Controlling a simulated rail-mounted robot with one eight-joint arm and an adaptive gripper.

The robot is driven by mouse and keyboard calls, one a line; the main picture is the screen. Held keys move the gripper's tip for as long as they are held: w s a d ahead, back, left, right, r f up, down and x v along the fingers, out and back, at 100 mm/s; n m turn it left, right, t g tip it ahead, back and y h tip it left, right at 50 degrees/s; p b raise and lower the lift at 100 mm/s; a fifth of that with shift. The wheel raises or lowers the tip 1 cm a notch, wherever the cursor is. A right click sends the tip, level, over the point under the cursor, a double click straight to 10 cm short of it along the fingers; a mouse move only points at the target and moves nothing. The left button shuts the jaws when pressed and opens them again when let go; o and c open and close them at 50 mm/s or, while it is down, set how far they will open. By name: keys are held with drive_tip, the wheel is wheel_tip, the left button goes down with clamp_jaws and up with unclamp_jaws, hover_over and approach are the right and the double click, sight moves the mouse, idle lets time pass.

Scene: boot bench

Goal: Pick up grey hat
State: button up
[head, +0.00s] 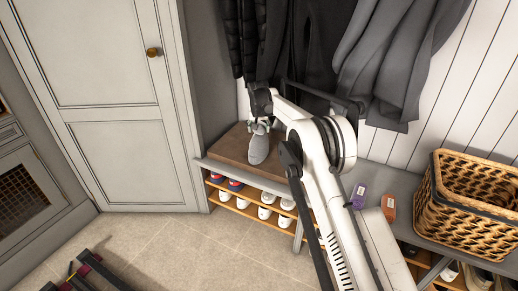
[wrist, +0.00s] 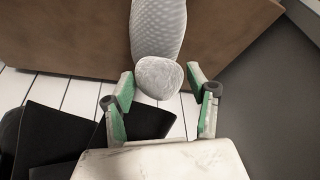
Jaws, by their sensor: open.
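The grey hat (head: 259,149) appears as a long, rounded grey shape with a textured surface, on the brown box top at the left of the bench. In the wrist view the grey hat (wrist: 158,30) runs down from the top edge, its paler rounded end between my fingers. My gripper (head: 262,124) is at the hat's upper end in the head view. In the wrist view my gripper (wrist: 160,80) is open, with green-padded fingers on either side of the hat's end and visible gaps. My gripper hides part of the hat's top in the head view.
Dark and grey coats (head: 385,60) hang close behind my arm. A brown box (head: 232,140) lies under the hat. Shoes (head: 264,212) fill the shelf below. A wicker basket (head: 465,215), a purple item (head: 359,195) and an orange item (head: 389,207) stand right.

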drive_tip(key=shift+w+f, duration=0.1)
drive_tip(key=shift+f, duration=0.15)
clamp_jaws()
drive_tip(key=shift+r, duration=0.1)
